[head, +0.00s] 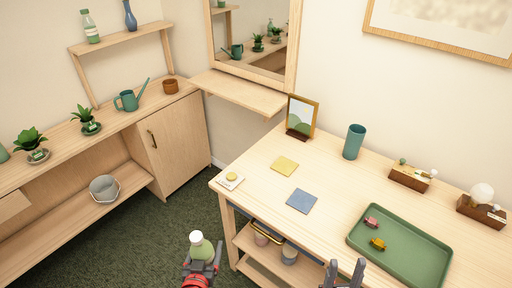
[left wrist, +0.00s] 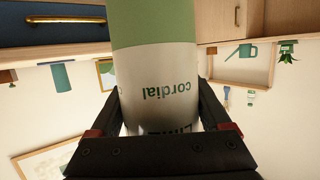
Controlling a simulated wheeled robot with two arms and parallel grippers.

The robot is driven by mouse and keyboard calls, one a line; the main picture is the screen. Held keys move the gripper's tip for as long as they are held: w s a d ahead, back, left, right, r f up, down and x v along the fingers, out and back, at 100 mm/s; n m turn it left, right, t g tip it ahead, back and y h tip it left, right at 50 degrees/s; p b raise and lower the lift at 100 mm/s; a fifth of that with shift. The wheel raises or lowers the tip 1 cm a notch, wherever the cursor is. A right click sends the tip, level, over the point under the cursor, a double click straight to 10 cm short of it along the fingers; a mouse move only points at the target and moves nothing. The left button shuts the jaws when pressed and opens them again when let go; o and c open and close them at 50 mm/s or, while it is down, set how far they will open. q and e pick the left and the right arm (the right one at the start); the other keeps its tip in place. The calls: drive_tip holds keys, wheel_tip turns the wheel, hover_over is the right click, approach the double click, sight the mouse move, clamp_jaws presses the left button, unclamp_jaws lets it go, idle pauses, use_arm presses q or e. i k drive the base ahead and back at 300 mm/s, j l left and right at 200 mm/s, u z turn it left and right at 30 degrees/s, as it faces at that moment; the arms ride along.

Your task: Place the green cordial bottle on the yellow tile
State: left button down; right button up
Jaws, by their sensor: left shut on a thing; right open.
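The green cordial bottle (head: 200,247) has a white cap and stands out low in front of the table in the head view. My left gripper (head: 201,265) is shut on it. In the left wrist view the bottle (left wrist: 155,70) fills the middle, its "cordial" label upside down between the fingers of the left gripper (left wrist: 160,120). The yellow tile (head: 285,166) lies flat and bare on the table, behind a blue tile (head: 301,201). My right gripper (head: 344,272) is open and empty at the table's front edge.
A wall shelf (head: 240,91) hangs behind the table's left end.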

sight(285, 165)
drive_tip(key=i+j, duration=0.2)
drive_tip(key=j, duration=0.15)
drive_tip(key=i+j+z, duration=0.1)
drive_tip(key=j, duration=0.25)
drive_tip(key=i+j+z, duration=0.1)
drive_tip(key=i+j, duration=0.35)
drive_tip(key=j, duration=0.25)
drive_tip(key=i+j+z, duration=0.1)
drive_tip(key=j, duration=0.25)
drive_tip(key=i+j, duration=0.25)
drive_tip(key=j, duration=0.15)
drive_tip(key=z, duration=0.05)
